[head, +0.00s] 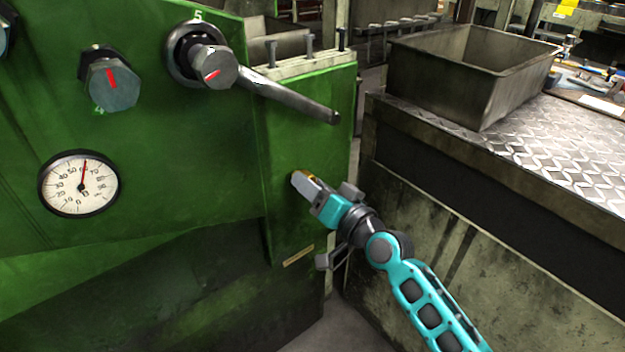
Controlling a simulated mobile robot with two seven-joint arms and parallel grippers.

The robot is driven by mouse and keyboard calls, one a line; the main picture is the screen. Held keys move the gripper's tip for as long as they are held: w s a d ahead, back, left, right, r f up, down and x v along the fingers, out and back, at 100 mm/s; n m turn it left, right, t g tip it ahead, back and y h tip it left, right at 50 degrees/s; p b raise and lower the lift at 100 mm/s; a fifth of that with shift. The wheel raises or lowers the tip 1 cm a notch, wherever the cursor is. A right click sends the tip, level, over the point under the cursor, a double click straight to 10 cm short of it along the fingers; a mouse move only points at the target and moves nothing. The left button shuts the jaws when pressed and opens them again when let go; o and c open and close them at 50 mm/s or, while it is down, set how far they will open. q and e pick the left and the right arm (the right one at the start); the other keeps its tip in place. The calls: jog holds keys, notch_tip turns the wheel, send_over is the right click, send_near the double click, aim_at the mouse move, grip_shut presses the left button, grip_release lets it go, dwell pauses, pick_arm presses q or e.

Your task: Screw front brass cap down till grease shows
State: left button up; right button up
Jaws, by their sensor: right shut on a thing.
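The front brass cap (309,174) shows as a small gold-coloured bit on the green machine's front face. My right gripper (304,181) is shut on it, and its fingers hide most of the cap. The cap sits low on the green panel (283,137), below the grey lever. I cannot see any grease around it. My left gripper is not in view.
A grey lever (290,97) juts out above the gripper. A dial gauge (79,184) and a hex knob with a red mark (112,85) are on the left. A metal bin (455,80) stands on a tread-plate bench (560,150) at right.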

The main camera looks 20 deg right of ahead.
pick_arm(q)
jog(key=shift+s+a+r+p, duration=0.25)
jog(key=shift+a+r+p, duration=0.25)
jog(key=shift+p, duration=0.55)
pick_arm(e)
jog(key=shift+m, duration=5)
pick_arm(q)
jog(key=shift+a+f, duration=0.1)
pick_arm(e)
jog(key=o, duration=1.1)
jog(key=shift+c, duration=0.2)
